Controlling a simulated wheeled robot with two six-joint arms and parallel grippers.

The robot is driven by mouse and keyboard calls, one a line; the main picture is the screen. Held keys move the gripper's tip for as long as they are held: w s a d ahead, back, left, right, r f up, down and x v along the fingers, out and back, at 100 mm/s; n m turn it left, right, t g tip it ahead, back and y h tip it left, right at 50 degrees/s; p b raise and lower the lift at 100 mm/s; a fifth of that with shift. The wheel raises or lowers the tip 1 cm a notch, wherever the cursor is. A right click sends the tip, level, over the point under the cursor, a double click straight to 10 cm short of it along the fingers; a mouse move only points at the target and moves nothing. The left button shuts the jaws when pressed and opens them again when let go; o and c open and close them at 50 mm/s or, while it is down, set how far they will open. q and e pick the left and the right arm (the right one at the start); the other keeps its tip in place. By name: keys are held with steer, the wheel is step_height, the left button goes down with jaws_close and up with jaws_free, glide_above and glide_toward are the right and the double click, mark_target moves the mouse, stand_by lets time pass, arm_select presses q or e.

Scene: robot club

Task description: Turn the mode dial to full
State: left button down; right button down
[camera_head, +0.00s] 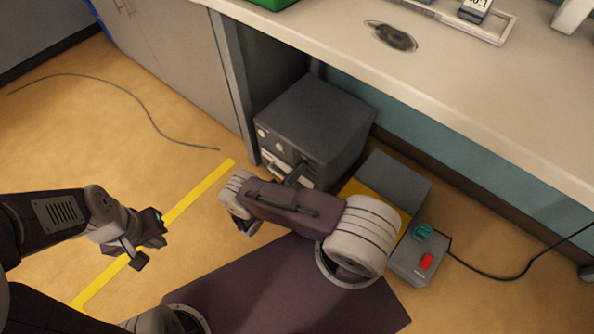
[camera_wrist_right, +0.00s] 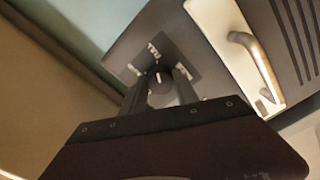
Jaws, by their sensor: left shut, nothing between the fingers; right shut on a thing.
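The mode dial (camera_wrist_right: 159,82) is a dark round knob with a short white pointer line, set in a dark panel. In the right wrist view, the pointer aims roughly at a white label (camera_wrist_right: 154,49) that I cannot read for sure. The two fingers of my right gripper (camera_wrist_right: 160,92) are shut on the dial, one on each side. In the head view, my right gripper (camera_head: 294,178) is at the front of the dark grey cabinet (camera_head: 318,118), and the dial is hidden. My left gripper (camera_head: 148,243) is shut and empty, above the floor at left.
A pale panel with a metal handle (camera_wrist_right: 250,58) is beside the dial. The desk (camera_head: 440,82) overhangs the cabinet. A grey box with red and teal switches (camera_head: 413,258) and a cable (camera_head: 490,277) are at right. The yellow-taped floor at left is mostly clear.

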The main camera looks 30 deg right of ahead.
stand_by(0.3)
steer(key=c, duration=0.9)
jaws_free()
steer(key=shift+c, duration=0.2)
steer(key=p+v, duration=0.1)
steer(key=v, duration=0.8)
